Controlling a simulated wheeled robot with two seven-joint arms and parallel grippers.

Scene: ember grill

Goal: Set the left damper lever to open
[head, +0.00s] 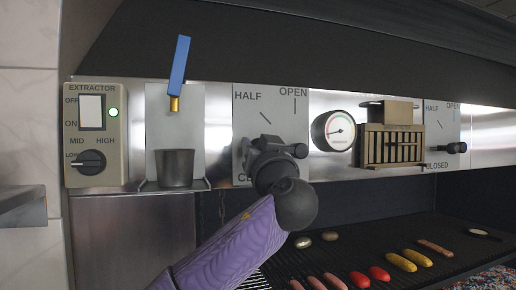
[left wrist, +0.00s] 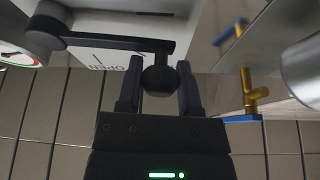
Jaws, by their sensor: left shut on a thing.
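The left damper lever (head: 299,151) is on a pale plate (head: 244,110) marked HALF and OPEN, with the lower label mostly covered. My left gripper (head: 264,162) is in front of the plate and hides most of the lever. In the left wrist view, the dark lever arm (left wrist: 115,42) runs sideways from its round pivot, and its knob (left wrist: 160,79) sits between the fingers of my left gripper (left wrist: 160,90), which is shut on it. The lever appears to point left from its pivot, below the HALF mark. My right gripper is not in view.
A round gauge (head: 333,131) and a slotted brass box (head: 391,143) are right of the plate. A second damper lever (head: 449,148) is farther right. A blue-handled tap (head: 179,66) over a cup (head: 175,168) and an extractor panel (head: 110,150) are left. Food lies on the grill (head: 350,245) below.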

